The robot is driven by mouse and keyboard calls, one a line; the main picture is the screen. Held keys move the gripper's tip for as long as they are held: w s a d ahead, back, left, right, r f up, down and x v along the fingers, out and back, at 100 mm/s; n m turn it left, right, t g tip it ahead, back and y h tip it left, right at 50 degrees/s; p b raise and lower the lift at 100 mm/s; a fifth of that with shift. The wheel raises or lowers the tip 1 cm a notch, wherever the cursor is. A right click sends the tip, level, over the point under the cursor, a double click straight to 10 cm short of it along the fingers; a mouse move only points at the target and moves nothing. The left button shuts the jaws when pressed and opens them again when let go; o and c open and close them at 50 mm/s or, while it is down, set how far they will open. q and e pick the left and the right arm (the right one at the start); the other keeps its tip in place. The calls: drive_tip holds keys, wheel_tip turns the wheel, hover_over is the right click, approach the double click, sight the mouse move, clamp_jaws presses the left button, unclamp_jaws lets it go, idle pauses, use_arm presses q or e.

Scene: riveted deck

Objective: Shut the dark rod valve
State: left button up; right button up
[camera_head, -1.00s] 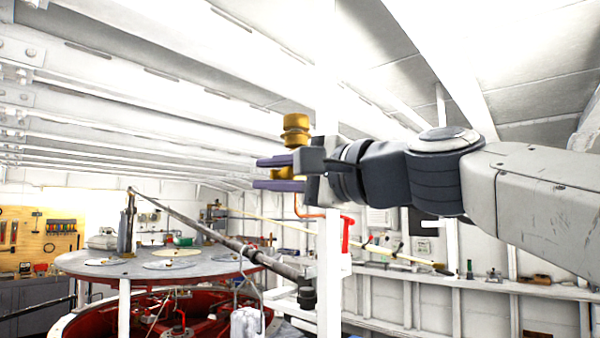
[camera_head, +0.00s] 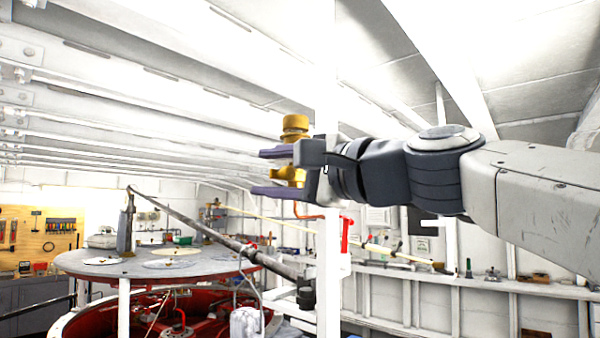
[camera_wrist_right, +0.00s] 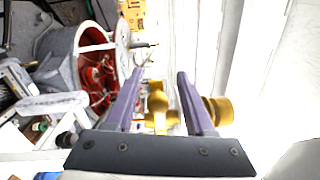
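A brass valve shows in the head view, with a round cap (camera_head: 295,124) on top and a narrower body (camera_head: 290,175) below. My right gripper (camera_head: 270,172), with purple fingers, is open around this body, one finger above and one below. In the right wrist view the brass body (camera_wrist_right: 158,105) lies between the spread fingers with a gap on either side; the cap (camera_wrist_right: 219,110) is outside the right finger. A dark rod (camera_head: 200,230) runs slanting below, apart from the gripper. I cannot tell a dark rod on the brass valve. My left gripper is out of view.
A white post (camera_head: 328,270) stands behind the gripper, with a red handle (camera_head: 346,236) beside it. A round grey table (camera_head: 120,270) over red machinery is at lower left. A shelf (camera_head: 470,282) lines the far wall. White beams cross overhead.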

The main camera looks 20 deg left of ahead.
drive_tip(key=shift+d+f, duration=0.1)
drive_tip(key=shift+d, duration=0.1)
drive_tip(key=b+v, duration=0.5)
drive_tip(key=v, duration=0.5)
